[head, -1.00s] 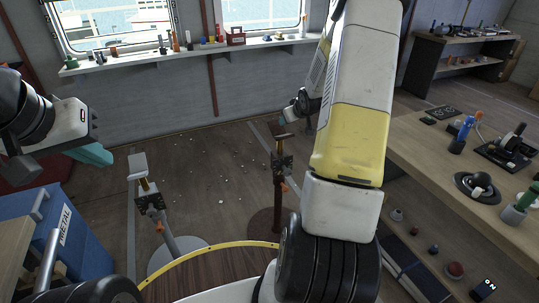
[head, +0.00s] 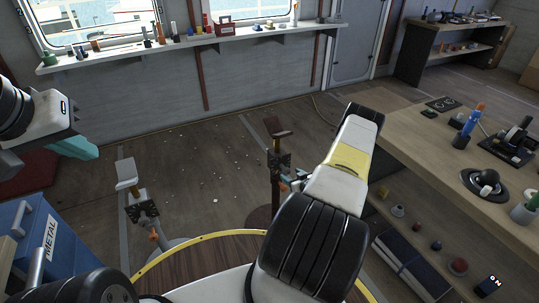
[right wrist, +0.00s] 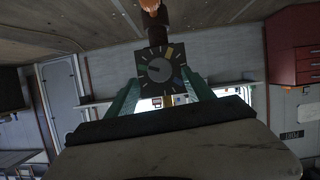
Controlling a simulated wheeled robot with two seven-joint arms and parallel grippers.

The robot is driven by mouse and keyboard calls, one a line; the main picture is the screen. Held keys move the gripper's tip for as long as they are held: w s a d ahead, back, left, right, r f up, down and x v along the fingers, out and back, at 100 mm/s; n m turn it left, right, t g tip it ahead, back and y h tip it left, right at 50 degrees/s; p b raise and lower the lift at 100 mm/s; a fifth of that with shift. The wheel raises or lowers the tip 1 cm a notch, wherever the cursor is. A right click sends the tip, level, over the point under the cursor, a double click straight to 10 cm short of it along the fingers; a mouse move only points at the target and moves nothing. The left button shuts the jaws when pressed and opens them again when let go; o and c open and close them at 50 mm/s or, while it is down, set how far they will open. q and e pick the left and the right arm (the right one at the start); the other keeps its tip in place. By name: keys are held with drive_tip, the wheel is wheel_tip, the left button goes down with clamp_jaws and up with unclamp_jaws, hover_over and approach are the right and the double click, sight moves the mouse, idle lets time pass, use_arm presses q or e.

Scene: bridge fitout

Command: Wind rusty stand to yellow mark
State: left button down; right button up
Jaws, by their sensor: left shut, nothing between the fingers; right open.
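The rusty stand (head: 276,190) rises from the floor in the middle of the head view, with a brown top and a dark dial plate on its post. In the right wrist view the dial plate (right wrist: 158,68) faces the camera, with a round grey knob, white ticks, a yellow mark (right wrist: 170,52) and a blue mark. My right gripper (right wrist: 160,78) is open, its green fingers on either side of the dial. Contact with the knob cannot be told. In the head view its fingers (head: 294,181) are beside the stand, partly hidden. My left gripper (head: 78,148) is shut and empty at the left.
A second stand (head: 140,205) with a pale top stands to the left. A blue metal bin (head: 42,232) is at lower left. A wooden workbench (head: 420,150) with tools is at right. A shelf (head: 180,46) runs under the windows. The floor between is mostly clear.

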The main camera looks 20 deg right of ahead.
sight(287, 172)
drive_tip(key=x, duration=0.5)
drive_tip(key=shift+w+f, duration=0.15)
drive_tip(key=shift+w, duration=0.25)
clamp_jaws()
